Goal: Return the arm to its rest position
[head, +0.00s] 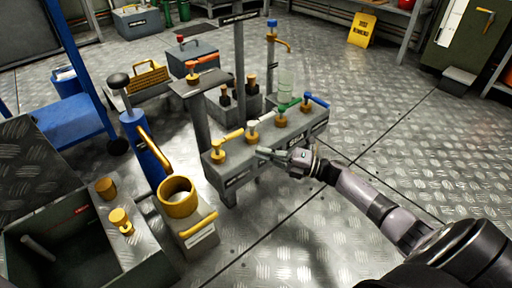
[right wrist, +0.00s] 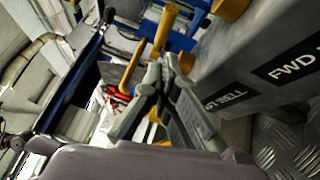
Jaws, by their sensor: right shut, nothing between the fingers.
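My right arm (head: 370,202) reaches in from the lower right in the head view. Its right gripper (head: 264,153) is shut and empty, close to the front face of a grey valve bench (head: 235,172). In the right wrist view the fingers of the right gripper (right wrist: 168,68) meet at their tips with nothing between them. The grey bench with its labels (right wrist: 240,80) is beside the fingers there. I cannot tell whether the gripper touches the bench. My left gripper is not in view.
The bench carries several valves with yellow, green and blue handles (head: 316,100). A blue pump (head: 143,145) and a yellow cup (head: 178,197) stand left. An open grey box (head: 60,235) is at lower left. The metal floor (head: 400,130) to the right is clear.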

